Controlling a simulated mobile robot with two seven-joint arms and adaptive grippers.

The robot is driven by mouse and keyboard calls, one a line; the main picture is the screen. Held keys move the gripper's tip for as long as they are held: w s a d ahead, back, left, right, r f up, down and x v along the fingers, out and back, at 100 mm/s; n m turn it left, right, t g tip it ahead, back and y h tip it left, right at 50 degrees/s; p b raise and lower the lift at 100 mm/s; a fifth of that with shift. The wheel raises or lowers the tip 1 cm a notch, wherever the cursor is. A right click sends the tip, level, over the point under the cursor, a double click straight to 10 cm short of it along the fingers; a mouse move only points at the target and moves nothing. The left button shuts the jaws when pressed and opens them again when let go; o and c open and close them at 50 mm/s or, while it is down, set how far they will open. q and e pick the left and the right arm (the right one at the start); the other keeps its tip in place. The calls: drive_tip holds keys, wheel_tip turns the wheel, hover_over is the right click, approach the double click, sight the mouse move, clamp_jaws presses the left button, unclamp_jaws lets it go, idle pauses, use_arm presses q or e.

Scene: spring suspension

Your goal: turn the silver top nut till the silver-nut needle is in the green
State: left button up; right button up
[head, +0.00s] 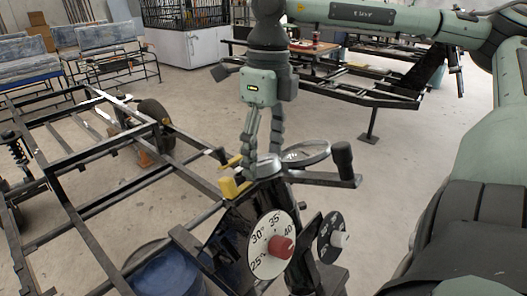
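My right gripper (263,154) points straight down over the top of a dark fixture. Its two fingers stand apart, with a gap between them. The fingertips are at a silver round piece (264,167), perhaps the silver top nut, which they partly hide. I cannot tell whether they touch or grip it. A white dial (259,248) marked 25 to 40, with a red knob (281,248), faces me below. A black dial (327,231) with a pale knob is to its right. I cannot make out a needle or a green zone. My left gripper is not in view.
A crank with a black handle (342,159) and a silver-rimmed round dish (306,152) sit right of the fingers. Yellow blocks (233,188) are just left. A black frame (75,215) fills the left; a blue drum (165,275) is below. Benches stand behind.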

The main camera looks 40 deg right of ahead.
drive_tip(key=c, duration=1.1)
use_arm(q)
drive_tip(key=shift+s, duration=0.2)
